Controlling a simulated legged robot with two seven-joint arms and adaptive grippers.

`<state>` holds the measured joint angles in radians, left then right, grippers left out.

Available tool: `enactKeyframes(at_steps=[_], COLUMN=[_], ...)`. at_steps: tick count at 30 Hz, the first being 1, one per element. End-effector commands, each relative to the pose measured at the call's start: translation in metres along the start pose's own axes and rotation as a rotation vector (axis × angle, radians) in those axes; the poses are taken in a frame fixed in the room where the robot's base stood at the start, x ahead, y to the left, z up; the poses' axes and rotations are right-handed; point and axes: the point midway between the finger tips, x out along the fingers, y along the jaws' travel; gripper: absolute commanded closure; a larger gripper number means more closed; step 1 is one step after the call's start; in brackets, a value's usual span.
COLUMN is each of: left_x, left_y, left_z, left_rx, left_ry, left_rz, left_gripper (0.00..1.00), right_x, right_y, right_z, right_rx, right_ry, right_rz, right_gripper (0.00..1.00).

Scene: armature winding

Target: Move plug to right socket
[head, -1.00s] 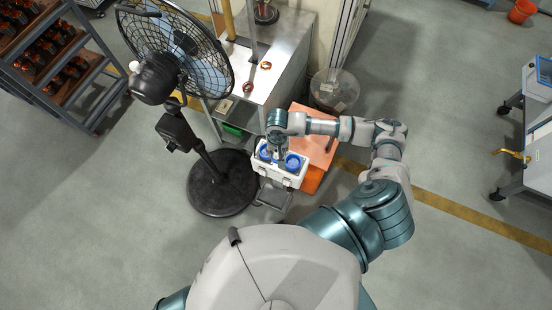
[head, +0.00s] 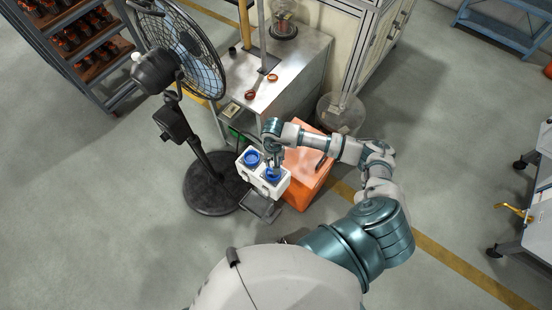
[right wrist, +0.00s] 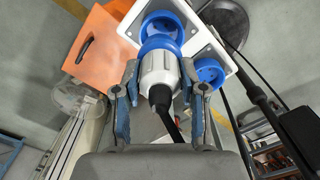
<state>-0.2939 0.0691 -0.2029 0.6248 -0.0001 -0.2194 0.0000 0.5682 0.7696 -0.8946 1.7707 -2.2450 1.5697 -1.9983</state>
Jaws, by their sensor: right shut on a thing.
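The plug (right wrist: 158,72) has a white body, a blue collar and a black cable. My right gripper (right wrist: 160,82) is shut on its body, one finger on each side. The white socket box (head: 246,170) has two blue sockets. In the head view my right gripper (head: 274,165) is over the right socket (head: 273,177); the left socket (head: 252,158) is empty. In the right wrist view the plug's collar overlaps the right socket (right wrist: 166,20), with the left socket (right wrist: 210,72) beside it. I cannot tell how deep the plug sits. My left gripper is out of view.
A black pedestal fan (head: 190,65) stands left of the socket box. An orange box (head: 308,180) is close on its right. A metal bench (head: 290,75) and a clear bin (head: 340,115) are behind. The floor in front is open.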

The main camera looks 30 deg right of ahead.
Motion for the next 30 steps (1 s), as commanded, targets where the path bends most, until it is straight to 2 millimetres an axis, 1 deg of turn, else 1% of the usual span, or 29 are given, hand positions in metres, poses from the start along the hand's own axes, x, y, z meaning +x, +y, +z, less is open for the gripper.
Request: enactKeyframes(at_steps=[1, 3, 6, 10, 11, 17, 20, 25, 30], left_x=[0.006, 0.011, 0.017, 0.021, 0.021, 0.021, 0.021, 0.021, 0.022], left_y=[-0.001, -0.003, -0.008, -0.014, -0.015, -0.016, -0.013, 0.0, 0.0], left_z=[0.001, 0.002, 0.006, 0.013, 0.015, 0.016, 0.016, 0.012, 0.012], left_rx=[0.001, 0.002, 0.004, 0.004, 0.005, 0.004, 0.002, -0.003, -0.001], left_ry=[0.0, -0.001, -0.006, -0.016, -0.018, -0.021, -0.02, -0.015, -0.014], left_rz=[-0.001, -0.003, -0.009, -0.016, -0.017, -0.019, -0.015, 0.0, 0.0], left_gripper=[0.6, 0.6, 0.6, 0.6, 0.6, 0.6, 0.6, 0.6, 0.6], right_x=[0.009, 0.017, 0.028, 0.039, 0.04, 0.043, 0.042, 0.041, 0.04], right_y=[-0.001, 0.001, 0.003, 0.006, 0.006, 0.009, 0.008, 0.007, 0.005], right_z=[0.001, 0.001, 0.0, -0.001, -0.002, -0.002, -0.002, -0.001, -0.001], right_rx=[0.0, 0.001, -0.001, 0.001, 0.001, 0.0, 0.0, 0.001, 0.001], right_ry=[-0.001, -0.001, -0.002, -0.003, -0.003, -0.006, -0.005, -0.003, -0.001], right_rz=[-0.001, -0.001, -0.003, -0.006, -0.006, -0.005, -0.004, -0.001, -0.001], right_gripper=[0.96, 0.96, 0.96, 0.96, 1.0, 1.0, 1.0, 1.0, 1.0])
